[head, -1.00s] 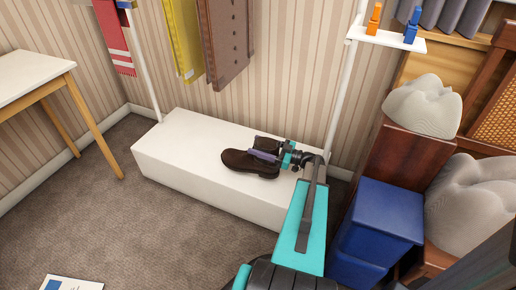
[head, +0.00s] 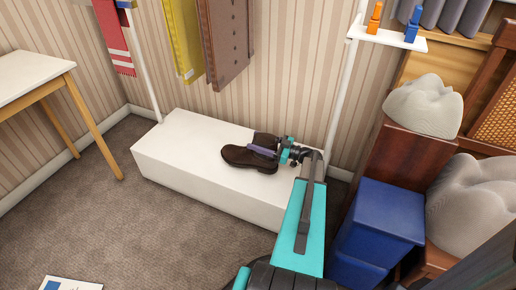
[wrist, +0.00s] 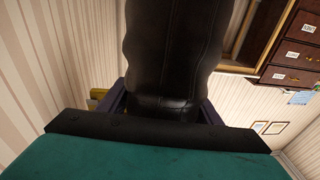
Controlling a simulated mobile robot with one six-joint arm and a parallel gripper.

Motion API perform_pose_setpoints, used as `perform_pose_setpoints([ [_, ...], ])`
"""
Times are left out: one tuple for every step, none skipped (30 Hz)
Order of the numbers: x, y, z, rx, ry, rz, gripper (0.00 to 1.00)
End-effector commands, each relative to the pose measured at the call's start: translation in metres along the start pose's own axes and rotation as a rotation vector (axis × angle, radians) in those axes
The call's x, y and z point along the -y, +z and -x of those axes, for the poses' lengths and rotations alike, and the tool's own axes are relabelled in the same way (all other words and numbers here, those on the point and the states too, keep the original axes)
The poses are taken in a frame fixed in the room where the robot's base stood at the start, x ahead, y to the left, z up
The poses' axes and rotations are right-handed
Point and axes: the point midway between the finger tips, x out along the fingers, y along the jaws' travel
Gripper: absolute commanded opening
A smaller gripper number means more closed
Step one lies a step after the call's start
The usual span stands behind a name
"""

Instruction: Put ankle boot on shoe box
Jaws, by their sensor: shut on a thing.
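The brown ankle boot (head: 240,156) is at the right part of the white shoe box (head: 190,165) in the head view, its toe pointing left. My gripper (head: 262,149) is shut on the boot, its fingers across the shaft side. I cannot tell whether the sole touches the box top or is a little above it. In the wrist view the dark leather of the boot (wrist: 170,60) fills the middle, between the fingers, and hides much of what lies beyond.
A white post (head: 343,95) stands right behind the box. Blue bins (head: 380,220) and a brown cabinet (head: 405,160) are at the right. The box's left part is clear.

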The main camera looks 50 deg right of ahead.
Motion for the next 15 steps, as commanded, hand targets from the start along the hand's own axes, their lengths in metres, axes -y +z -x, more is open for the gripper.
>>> perform_pose_setpoints([
  [0.0,0.008,0.001,-0.001,-0.001,-0.002,0.0],
  [0.0,0.011,0.002,-0.001,-0.001,-0.003,0.0],
  [0.0,0.014,0.002,-0.001,-0.001,-0.003,0.0],
  [0.0,0.017,0.002,-0.001,0.0,-0.003,0.0],
  [0.0,0.02,0.003,-0.001,0.0,-0.003,0.0],
  [0.0,0.025,0.003,-0.002,0.0,-0.003,0.0],
  [0.0,0.027,0.003,-0.002,0.0,-0.002,0.0],
  [0.0,0.029,0.004,-0.002,-0.001,-0.002,0.0],
  [0.0,0.03,0.004,-0.002,-0.001,-0.001,0.0],
  [0.0,0.031,0.004,-0.002,-0.001,-0.001,0.0],
  [0.0,0.032,0.004,-0.002,-0.001,-0.001,0.0],
  [0.0,0.032,0.004,-0.002,-0.001,-0.001,0.0],
  [0.001,0.032,0.004,-0.002,-0.001,-0.001,0.0],
  [0.001,0.032,0.004,-0.002,-0.001,-0.001,0.0],
  [0.001,0.031,0.004,-0.002,-0.001,-0.001,0.0],
])
